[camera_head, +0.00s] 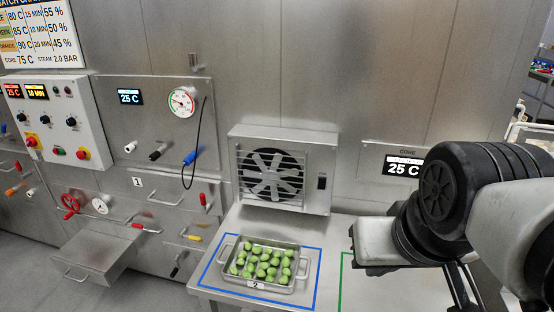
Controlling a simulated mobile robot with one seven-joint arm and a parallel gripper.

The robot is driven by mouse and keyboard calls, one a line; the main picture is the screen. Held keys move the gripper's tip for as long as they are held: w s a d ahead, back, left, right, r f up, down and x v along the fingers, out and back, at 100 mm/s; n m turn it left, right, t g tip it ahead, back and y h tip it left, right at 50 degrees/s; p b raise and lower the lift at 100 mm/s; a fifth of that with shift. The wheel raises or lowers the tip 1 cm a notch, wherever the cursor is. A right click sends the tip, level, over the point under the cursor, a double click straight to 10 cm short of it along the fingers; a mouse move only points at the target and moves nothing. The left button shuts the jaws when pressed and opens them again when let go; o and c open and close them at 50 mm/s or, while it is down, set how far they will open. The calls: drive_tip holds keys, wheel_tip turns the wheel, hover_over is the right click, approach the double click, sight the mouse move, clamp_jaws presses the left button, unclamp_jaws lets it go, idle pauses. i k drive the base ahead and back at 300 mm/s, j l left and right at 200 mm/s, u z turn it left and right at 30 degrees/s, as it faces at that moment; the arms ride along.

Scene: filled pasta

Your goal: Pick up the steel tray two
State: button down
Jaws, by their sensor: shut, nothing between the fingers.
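The steel tray two (280,288) is a shallow rectangular steel tray with a loop handle at its left and right ends and a "2" label on its front. It holds several green filled pasta pieces. It sits level inside a blue outlined rectangle on the steel counter. My gripper (464,289) is at the lower right, well to the right of the tray and apart from it. It is shut and empty. Its tips are partly cut off by the bottom edge, and my arm hides part of the counter there.
A fan unit (273,177) stands on the counter just behind the tray. A green outline (341,283) marks counter space to the right. A steel drawer (93,255) juts out at the left, below valves and a control box (60,120). The counter between tray and gripper is clear.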

sight(254, 261)
drive_tip(key=i+j+z, duration=0.15)
drive_tip(key=j, duration=0.35)
drive_tip(key=j+z, duration=0.1)
drive_tip(key=j, duration=0.4)
drive_tip(key=i+j+z, duration=0.15)
drive_tip(key=j, duration=0.4)
